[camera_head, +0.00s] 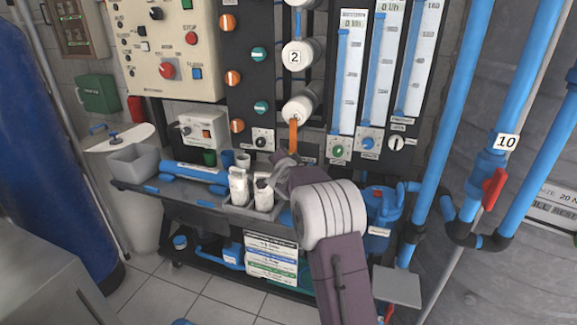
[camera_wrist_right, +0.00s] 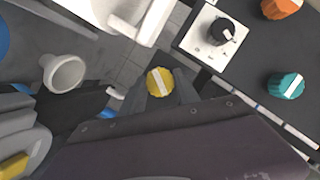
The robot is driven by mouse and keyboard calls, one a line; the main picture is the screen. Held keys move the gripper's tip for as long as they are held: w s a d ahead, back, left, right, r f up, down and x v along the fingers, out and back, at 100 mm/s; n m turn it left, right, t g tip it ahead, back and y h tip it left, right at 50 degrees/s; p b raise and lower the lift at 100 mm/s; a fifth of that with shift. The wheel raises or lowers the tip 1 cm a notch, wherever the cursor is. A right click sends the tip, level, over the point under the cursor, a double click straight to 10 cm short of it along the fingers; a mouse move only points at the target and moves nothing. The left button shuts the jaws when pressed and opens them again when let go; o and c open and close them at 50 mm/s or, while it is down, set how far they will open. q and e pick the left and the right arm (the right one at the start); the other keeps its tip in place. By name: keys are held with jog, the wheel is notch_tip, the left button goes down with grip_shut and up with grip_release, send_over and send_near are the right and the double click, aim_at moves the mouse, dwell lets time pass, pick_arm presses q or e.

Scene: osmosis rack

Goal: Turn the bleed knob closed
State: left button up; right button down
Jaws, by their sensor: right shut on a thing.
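A yellow round knob (camera_wrist_right: 160,82) with a pale stripe across its face shows in the right wrist view. I take it for the bleed knob; no label on it can be read. The grey fingers of my right gripper (camera_wrist_right: 165,92) are shut around the knob. The stripe runs at a slant in that view. In the head view my right gripper (camera_head: 286,165) reaches in at the lower front of the black panel, and the yellow knob is hidden there. My left gripper is in neither view.
White bottles (camera_head: 239,186) stand in a grey tray close left of my right gripper. A black knob on a white plate (camera_wrist_right: 224,31) and a teal knob (camera_wrist_right: 285,85) are near it. Flow meters (camera_head: 346,80) rise above, and blue pipes with a red-handled valve (camera_head: 493,188) stand at right.

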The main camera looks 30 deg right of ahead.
dwell(0.4)
jog(key=c, duration=0.9)
grip_release()
jog(key=v, duration=0.9)
jog(key=shift+p, duration=0.35)
